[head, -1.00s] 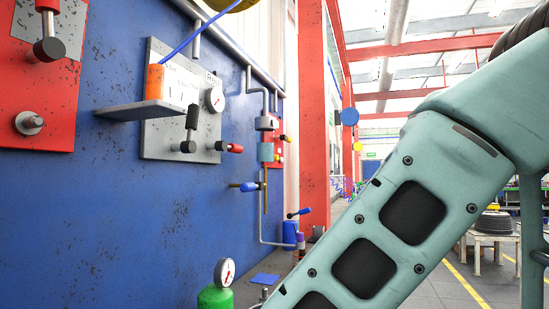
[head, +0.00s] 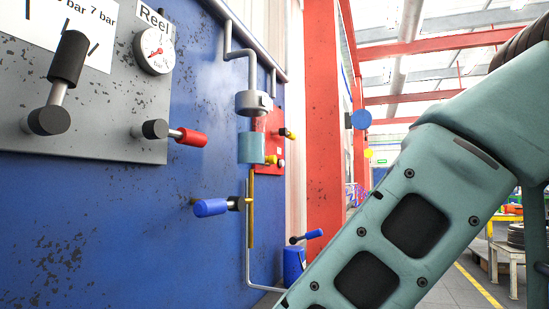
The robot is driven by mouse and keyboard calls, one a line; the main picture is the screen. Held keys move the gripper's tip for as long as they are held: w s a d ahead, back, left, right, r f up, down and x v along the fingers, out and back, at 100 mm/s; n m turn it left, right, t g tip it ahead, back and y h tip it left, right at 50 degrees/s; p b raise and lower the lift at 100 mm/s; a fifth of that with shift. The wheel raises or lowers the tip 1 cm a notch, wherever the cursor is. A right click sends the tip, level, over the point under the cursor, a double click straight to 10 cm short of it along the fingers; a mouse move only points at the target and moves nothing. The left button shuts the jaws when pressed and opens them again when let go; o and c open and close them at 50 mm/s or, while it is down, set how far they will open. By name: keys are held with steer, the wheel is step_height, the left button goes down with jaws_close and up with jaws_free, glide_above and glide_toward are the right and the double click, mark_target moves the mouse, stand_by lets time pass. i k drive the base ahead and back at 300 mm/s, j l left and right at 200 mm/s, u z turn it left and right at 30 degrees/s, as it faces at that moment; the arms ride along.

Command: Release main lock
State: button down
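No part in view is marked as the main lock. A grey panel (head: 100,135) on the blue wall bears a black-handled lever (head: 67,60) pointing up and a red-handled lever (head: 190,136) pointing right. A round gauge (head: 154,50) sits above the red handle, beside the label "Reel". A small red panel (head: 276,122) behind the pipework has yellow-tipped handles (head: 288,134). My gripper is out of view; only my pale green arm shows at the right.
The blue wall (head: 110,235) runs along the left. Grey pipes with a filter unit (head: 254,103) stand out from it. A red column (head: 323,130) rises beyond. A blue container (head: 294,263) and another blue handle (head: 314,234) are low near it. A worktable (head: 508,255) stands far right.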

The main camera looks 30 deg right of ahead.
mark_target(272, 159)
steer(key=i+l, duration=0.35)
steer(key=l, duration=0.15)
steer(key=i+l, duration=0.4)
steer(key=l+u, duration=0.05)
steer(key=l, duration=0.05)
